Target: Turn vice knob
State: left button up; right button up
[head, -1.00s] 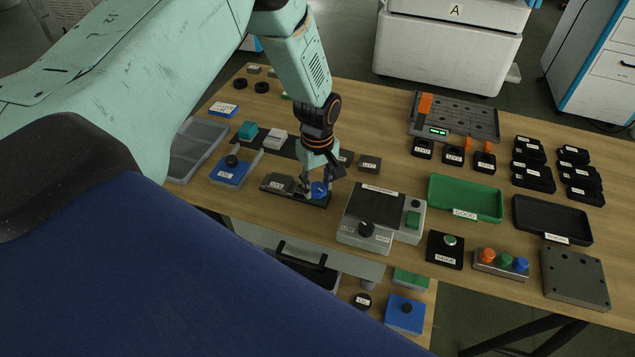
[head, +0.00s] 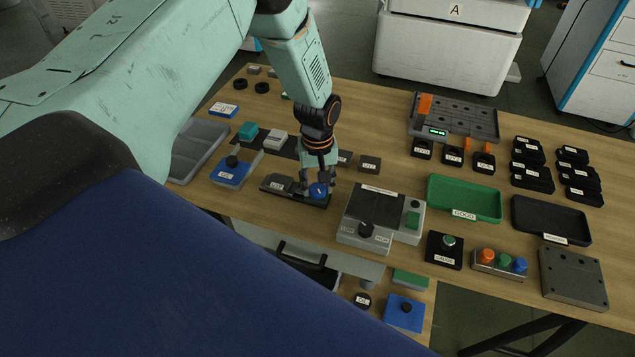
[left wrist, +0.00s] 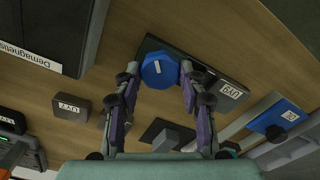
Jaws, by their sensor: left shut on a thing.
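The vice (head: 277,185) is a small dark block on a dark base, lying on the wooden table left of the grey demagnetising box. Its blue knob (head: 318,191) is at the right end of the base. In the left wrist view the knob (left wrist: 160,71) is a faceted blue cap with a white mark line, between two fingers. My left gripper (head: 318,186) comes down from above and is shut on the knob. It also shows in the left wrist view (left wrist: 160,82). My right gripper is not in view.
The grey demagnetising box (head: 352,236) stands close to the right of the vice. A blue block with a black knob (head: 229,175) lies to the left. A green tray (head: 465,197) and a black tray (head: 560,222) are further right.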

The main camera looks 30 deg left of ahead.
aim_at(317, 188)
pick_arm(q)
jog(key=shift+w+r+m, duration=0.1)
jog(key=shift+m, duration=0.7)
jog(key=o, duration=1.2)
jog(key=shift+c, duration=0.2)
notch_tip(317, 188, up, 12)
